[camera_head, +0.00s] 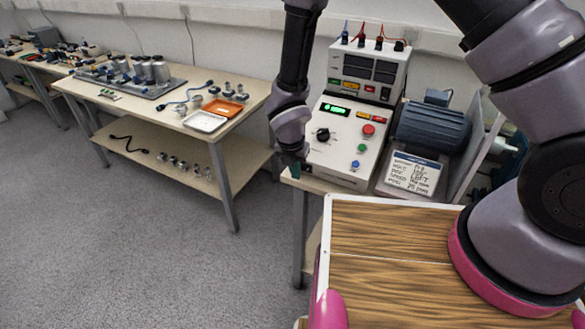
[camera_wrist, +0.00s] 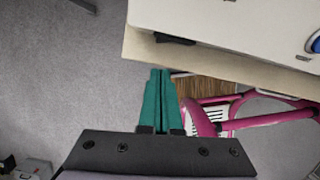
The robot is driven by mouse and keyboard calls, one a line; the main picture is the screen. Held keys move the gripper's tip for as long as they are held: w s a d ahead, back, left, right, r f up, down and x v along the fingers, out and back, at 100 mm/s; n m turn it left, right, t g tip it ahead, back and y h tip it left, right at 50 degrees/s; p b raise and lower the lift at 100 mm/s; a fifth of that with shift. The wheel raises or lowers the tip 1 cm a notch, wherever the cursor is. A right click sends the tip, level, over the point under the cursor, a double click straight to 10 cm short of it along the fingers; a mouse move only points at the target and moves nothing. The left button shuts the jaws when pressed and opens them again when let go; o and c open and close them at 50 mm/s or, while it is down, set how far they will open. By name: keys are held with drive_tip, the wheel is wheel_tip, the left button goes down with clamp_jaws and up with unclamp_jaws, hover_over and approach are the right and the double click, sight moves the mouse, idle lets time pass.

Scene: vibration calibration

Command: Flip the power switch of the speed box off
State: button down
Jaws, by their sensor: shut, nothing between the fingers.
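The speed box is the white sloped box (camera_head: 338,160) with a lit green display (camera_head: 335,109), a black knob (camera_head: 323,134) and red, green and blue buttons. Its side and edge show at the upper right of the wrist view (camera_wrist: 225,20). A small dark part (camera_wrist: 174,39) sits low on that side, by the bench edge; I cannot tell whether it is the power switch. My gripper (camera_head: 294,170), with teal fingers (camera_wrist: 159,74), is shut and empty. It is beside the box's left side, near the bench edge, apart from the dark part in the wrist view.
A meter unit (camera_head: 368,70) with cables stands behind the box. A blue-grey motor (camera_head: 432,127) and a handwritten card (camera_head: 413,173) are to its right. My wood-topped base is in front. Open floor (camera_head: 150,250) lies left, before another bench (camera_head: 245,110) with trays.

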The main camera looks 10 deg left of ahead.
sight(304, 168)
drive_tip(key=shift+w+d, duration=0.25)
drive_tip(key=shift+w, duration=0.95)
drive_tip(key=shift+w+m, duration=0.5)
drive_tip(key=shift+m, duration=0.2)
drive_tip(key=shift+s, duration=0.1)
drive_tip(key=shift+d, duration=0.15)
drive_tip(key=shift+s+d, duration=0.45)
drive_tip(key=shift+d, duration=0.1)
